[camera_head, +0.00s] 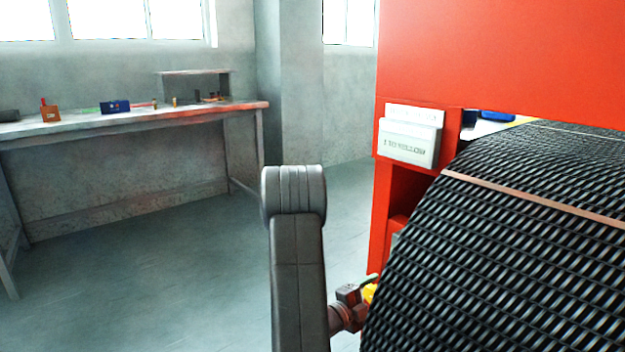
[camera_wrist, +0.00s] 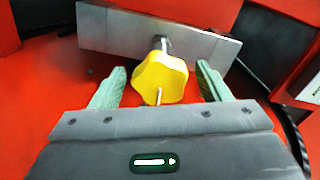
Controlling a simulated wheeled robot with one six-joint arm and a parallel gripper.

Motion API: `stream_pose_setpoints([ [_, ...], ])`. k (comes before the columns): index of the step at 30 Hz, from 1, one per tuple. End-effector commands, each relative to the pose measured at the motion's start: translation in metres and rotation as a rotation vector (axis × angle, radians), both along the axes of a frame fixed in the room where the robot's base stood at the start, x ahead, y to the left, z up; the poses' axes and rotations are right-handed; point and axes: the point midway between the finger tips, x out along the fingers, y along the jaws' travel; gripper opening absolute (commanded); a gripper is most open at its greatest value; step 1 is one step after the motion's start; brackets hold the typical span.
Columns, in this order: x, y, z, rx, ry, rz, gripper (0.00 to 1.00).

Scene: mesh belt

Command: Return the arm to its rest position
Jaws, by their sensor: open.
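My gripper (camera_wrist: 161,76) is open in the wrist view, one green finger on each side of a yellow lobed knob (camera_wrist: 160,80). A gap shows between each finger and the knob. The knob sits on a short shaft in front of a grey metal plate (camera_wrist: 110,28) on a red machine. In the head view my arm (camera_head: 297,270) stands upright at the lower middle. A small piece of the yellow knob (camera_head: 370,292) shows beside a dark wrist part of mine. My fingertips are hidden there.
The black mesh belt (camera_head: 500,250) curves close on the right, below the red machine housing (camera_head: 500,55). A white labelled box (camera_head: 408,143) is on the housing. A workbench (camera_head: 140,121) with small items stands along the back wall. The floor (camera_head: 150,270) on the left is clear.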

Motion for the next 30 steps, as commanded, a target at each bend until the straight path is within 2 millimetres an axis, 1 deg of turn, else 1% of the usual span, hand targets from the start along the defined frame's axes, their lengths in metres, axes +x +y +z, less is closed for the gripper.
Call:
stream_pose_setpoints([
  [2, 0.002, -0.004, 0.000, 0.000, 0.000, -0.001, 0.70],
  [6, 0.004, -0.005, 0.000, 0.000, 0.001, 0.001, 0.70],
  [13, 0.004, -0.005, 0.000, 0.000, 0.001, 0.001, 0.70],
  [17, 0.001, -0.001, 0.001, 0.000, 0.001, 0.001, 0.70],
  [23, -0.015, 0.022, 0.002, -0.001, 0.003, 0.005, 0.70],
  [30, -0.043, 0.056, 0.002, 0.000, 0.004, 0.004, 0.70],
])
